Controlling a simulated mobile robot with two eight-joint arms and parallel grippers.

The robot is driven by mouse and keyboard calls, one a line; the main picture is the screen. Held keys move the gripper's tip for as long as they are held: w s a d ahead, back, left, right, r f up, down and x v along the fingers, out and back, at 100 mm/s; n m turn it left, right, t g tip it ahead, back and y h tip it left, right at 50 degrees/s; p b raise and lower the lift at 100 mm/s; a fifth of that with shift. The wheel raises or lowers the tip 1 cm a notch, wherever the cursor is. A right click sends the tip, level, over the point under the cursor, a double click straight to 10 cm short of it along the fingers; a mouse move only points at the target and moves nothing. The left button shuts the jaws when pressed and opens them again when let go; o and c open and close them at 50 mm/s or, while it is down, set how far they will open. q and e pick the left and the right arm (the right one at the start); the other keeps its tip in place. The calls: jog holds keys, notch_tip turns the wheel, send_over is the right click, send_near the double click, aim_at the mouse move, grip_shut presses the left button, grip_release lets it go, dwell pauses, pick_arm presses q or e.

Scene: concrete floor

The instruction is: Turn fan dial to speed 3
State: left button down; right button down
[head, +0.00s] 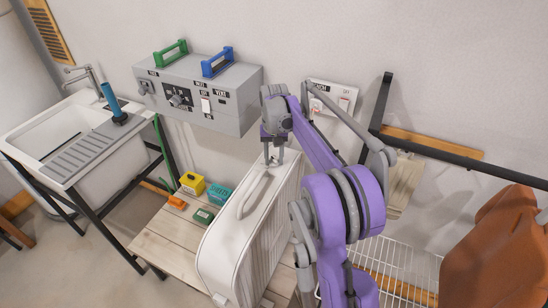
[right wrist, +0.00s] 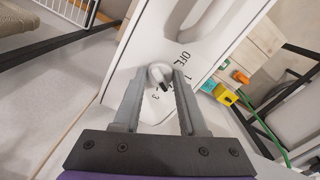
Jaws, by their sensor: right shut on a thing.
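The white fan unit (head: 225,262), with a carrying handle on top, stands upright on a wooden bench. In the right wrist view its white panel (right wrist: 116,84) carries a small dial (right wrist: 157,72) with OFF and 3 printed beside it. A dark pointer mark on the dial points down and slightly right, on the side towards the 3; its exact setting is unclear. My right gripper (right wrist: 160,76) is shut on the dial, one finger on each side. In the head view my right gripper (head: 273,160) is at the fan's far top end, and the dial is hidden. My left gripper is not in view.
Small yellow (head: 192,183), orange, teal and green things lie on the bench (head: 160,232) left of the fan. A grey control box (head: 235,115) is on the wall behind. A sink (head: 60,130) stands left. A wire rack (head: 405,265) and brown chair (head: 495,250) are right.

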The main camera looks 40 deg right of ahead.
aim_at(274, 159)
jog(key=m, duration=0.3)
jog(key=shift+m, duration=2.1)
jog(key=shift+c, duration=2.2)
grip_release()
notch_tip(274, 159, up, 11)
jog(key=shift+p, duration=0.35)
jog(key=shift+f, duration=0.1)
